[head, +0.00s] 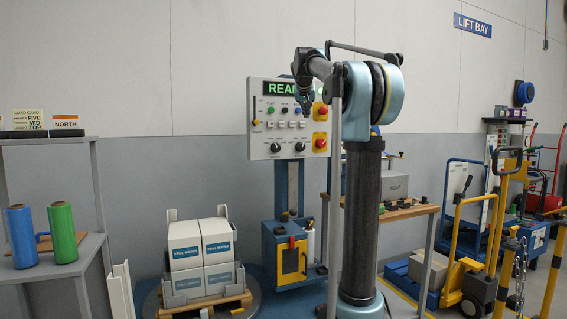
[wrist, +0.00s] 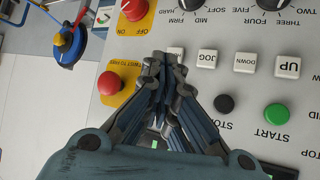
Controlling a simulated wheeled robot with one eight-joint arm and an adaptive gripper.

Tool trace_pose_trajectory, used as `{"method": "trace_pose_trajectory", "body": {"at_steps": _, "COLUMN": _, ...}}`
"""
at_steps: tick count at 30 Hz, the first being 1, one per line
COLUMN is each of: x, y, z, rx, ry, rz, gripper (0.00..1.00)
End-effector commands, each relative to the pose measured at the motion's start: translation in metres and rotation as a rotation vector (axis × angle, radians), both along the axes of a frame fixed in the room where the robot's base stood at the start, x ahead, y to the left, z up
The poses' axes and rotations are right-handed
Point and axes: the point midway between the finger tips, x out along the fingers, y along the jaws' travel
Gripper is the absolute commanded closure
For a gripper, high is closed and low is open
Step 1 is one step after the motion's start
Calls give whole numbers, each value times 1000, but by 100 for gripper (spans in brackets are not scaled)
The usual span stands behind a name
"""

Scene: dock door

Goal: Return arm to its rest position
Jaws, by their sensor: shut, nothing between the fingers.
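My gripper (head: 305,106) is in front of the right part of the control panel (head: 262,149) in the head view. In the wrist view my gripper (wrist: 165,62) is shut and empty, with its fingertips close to the row of white buttons, just left of the JOG button (wrist: 207,58). I cannot tell whether the tips touch the panel. The panel's display (head: 278,88) is lit with green letters starting "REA"; my arm hides the rest. My arm is raised and reaches forward and left from its column.
Boxes on a pallet (head: 220,301) stand below and left of the panel. A shelf (head: 88,250) with blue and green rolls is at far left. A workbench (head: 409,212) stands behind my column. Open wall lies above the panel.

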Motion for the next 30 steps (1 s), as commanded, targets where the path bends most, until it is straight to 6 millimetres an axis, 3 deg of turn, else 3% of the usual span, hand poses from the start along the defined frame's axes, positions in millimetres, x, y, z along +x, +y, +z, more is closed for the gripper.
{"method": "trace_pose_trajectory", "body": {"at_steps": 4, "x": -11, "y": -2, "z": -10, "rx": 0, "ry": 16, "rz": -1, "gripper": 100}}
{"method": "trace_pose_trajectory", "body": {"at_steps": 8, "x": -43, "y": -7, "z": -37, "rx": -3, "ry": 64, "rz": -4, "gripper": 100}}
{"method": "trace_pose_trajectory", "body": {"at_steps": 20, "x": -185, "y": -19, "z": -169, "rx": 0, "ry": 273, "rz": 16, "gripper": 100}}
{"method": "trace_pose_trajectory", "body": {"at_steps": 30, "x": -313, "y": -19, "z": -300, "rx": 17, "ry": 449, "rz": 62, "gripper": 100}}
